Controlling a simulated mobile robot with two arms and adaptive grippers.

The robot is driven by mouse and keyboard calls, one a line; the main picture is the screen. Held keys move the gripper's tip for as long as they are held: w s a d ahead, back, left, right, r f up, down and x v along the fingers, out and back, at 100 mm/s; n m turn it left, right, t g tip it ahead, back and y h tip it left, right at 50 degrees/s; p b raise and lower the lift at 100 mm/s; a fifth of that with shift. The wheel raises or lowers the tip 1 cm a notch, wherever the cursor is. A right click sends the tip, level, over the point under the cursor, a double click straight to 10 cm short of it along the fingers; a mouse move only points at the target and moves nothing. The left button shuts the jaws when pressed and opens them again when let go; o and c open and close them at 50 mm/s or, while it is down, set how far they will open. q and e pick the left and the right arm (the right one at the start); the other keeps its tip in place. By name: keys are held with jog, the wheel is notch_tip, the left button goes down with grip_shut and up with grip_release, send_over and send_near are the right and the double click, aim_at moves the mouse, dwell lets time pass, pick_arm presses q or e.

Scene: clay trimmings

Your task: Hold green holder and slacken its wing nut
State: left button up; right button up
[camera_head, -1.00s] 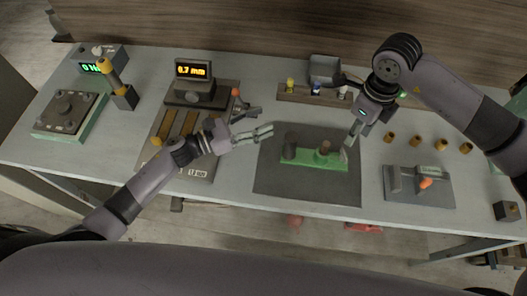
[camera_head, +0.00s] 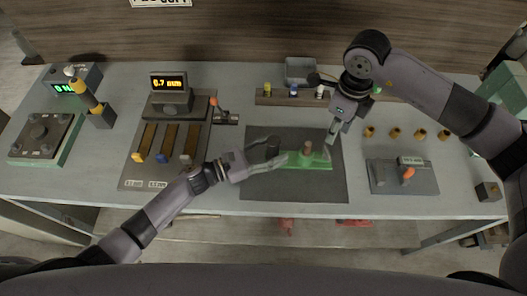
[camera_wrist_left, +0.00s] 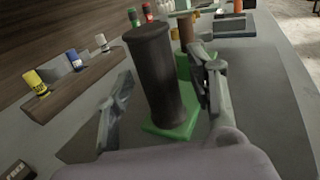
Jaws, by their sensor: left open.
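The green holder (camera_head: 302,162) lies on the dark mat, with a dark upright cylinder (camera_head: 272,148) at its left end and a brown post (camera_head: 308,148) near its middle. My left gripper (camera_head: 281,149) is open at the left end, its fingers either side of the dark cylinder. In the left wrist view the cylinder (camera_wrist_left: 158,80) stands on the green base (camera_wrist_left: 176,128) between the spread fingers; contact cannot be told. My right gripper (camera_head: 331,137) points down by the holder's right end; its jaw opening is too small to tell. I cannot make out the wing nut clearly.
The dark mat (camera_head: 260,188) has bare room in front of the holder. A grey plate (camera_head: 385,180) with an orange-tipped part lies to the right, below several small brown cups. A wooden rack (camera_head: 272,100) with small bottles stands behind. A gauge stand (camera_head: 170,95) is at left.

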pick_arm(q)
grip_shut()
dwell(0.8)
